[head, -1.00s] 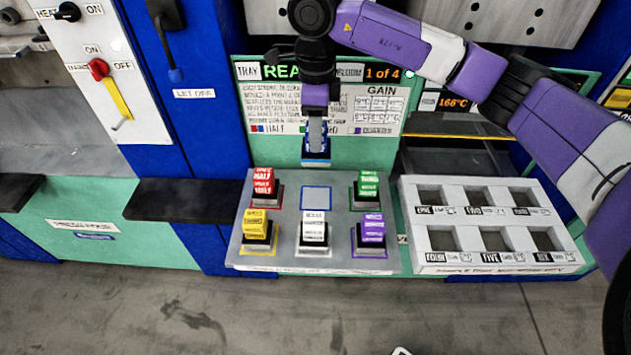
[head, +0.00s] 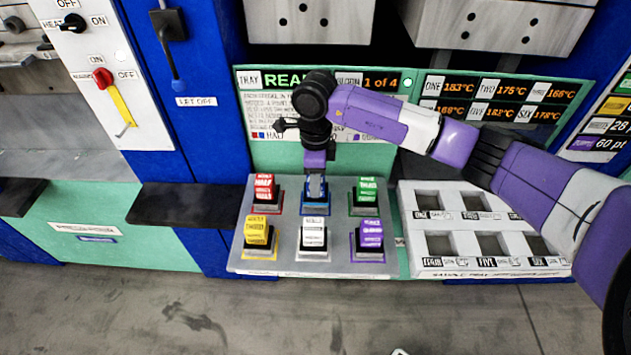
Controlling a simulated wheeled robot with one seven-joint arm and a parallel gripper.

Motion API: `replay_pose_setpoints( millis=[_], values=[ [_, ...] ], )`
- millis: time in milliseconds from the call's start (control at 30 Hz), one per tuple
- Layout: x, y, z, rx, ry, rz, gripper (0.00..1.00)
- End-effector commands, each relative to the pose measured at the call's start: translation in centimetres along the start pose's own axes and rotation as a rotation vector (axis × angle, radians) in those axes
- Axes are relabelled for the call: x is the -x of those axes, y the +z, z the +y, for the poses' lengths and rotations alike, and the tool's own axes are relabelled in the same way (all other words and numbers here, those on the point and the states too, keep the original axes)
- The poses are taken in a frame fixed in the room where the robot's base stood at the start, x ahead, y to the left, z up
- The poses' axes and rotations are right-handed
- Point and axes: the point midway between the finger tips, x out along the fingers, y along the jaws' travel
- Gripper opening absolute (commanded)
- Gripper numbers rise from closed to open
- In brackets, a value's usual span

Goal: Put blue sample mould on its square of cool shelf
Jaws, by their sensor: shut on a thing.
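My gripper (head: 315,185) is over the back middle of the grey cool shelf (head: 283,259), pointing down. It is shut on the blue sample mould (head: 314,202), which is mostly hidden by the fingers. The mould is at the blue-outlined square (head: 303,213), between the red mould (head: 264,190) and the green mould (head: 367,192). Whether its base touches the shelf I cannot tell.
A yellow mould (head: 258,232), a white mould (head: 313,234) and a purple mould (head: 369,234) stand in the shelf's front row. A white rack (head: 462,227) with several square wells is to the right. A dark ledge (head: 175,204) is to the left.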

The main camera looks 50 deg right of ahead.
Motion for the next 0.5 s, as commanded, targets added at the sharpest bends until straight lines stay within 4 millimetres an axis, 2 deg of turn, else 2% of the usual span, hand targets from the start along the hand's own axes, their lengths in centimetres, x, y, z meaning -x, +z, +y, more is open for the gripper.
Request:
replay_pose_setpoints(
  millis=[133, 500],
  values=[
    [-1.01, 0.01, -0.04, 0.0, -0.002, -0.001, 0.0],
    [-1.41, 0.01, -0.08, 0.001, -0.003, -0.001, 0.0]
  ],
)
